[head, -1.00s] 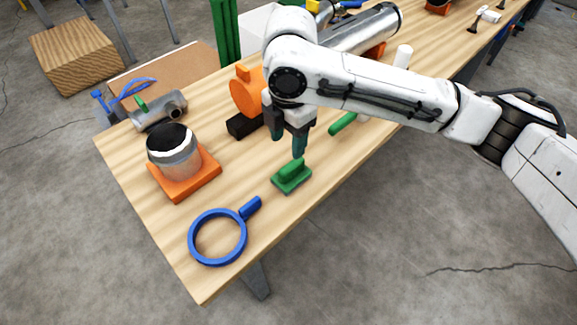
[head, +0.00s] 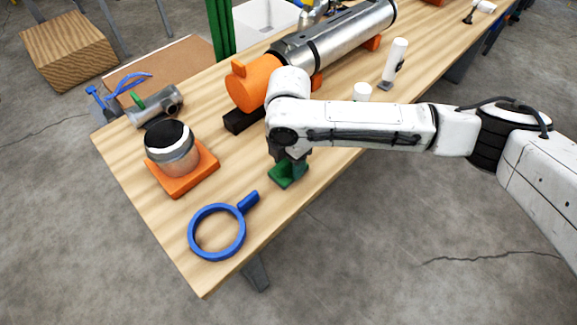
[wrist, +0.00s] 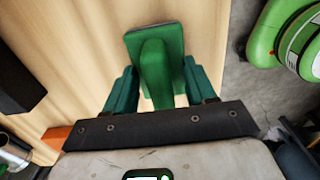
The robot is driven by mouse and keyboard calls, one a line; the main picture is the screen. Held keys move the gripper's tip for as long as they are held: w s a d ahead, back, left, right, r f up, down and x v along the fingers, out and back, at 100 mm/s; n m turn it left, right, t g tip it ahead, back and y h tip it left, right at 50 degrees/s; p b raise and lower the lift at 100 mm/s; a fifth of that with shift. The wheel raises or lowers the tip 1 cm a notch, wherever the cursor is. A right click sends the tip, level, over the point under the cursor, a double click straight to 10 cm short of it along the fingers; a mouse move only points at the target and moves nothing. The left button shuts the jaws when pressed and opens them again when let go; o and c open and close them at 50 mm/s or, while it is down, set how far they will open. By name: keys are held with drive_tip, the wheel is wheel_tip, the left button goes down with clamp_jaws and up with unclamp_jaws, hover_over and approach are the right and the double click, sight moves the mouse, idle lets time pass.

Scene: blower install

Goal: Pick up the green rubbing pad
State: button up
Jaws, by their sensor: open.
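The green rubbing pad (head: 285,177) lies on the wooden table near its front edge, a flat base with a raised handle on top. In the wrist view the pad (wrist: 156,65) sits between my two green fingers, handle running lengthwise between them. My gripper (head: 289,163) is down at the pad in the head view, partly covering it. In the wrist view my gripper (wrist: 158,90) is open, one finger on each side of the handle, with gaps showing on both sides.
A blue ring with a handle (head: 218,232) lies left of the pad. An orange base (head: 183,180) holds a metal cup (head: 172,150). A large metal cylinder with an orange end (head: 333,42) lies behind my arm. The table edge (head: 300,210) is close by.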

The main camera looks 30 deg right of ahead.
drive_tip(key=shift+f, duration=0.1)
clamp_jaws()
idle(0.5)
drive_tip(key=shift+r, duration=0.45)
wheel_tip(320, 180, up, 2)
drive_tip(key=shift+r+b, duration=0.1)
drive_tip(key=shift+b, duration=0.4)
drive_tip(key=s+d+r+b, duration=0.1)
drive_tip(key=s+d+r, duration=0.1)
drive_tip(key=s+r, duration=0.8)
drive_tip(key=s, duration=0.3)
drive_tip(key=shift+s+d, duration=0.35)
drive_tip(key=shift+d, duration=0.05)
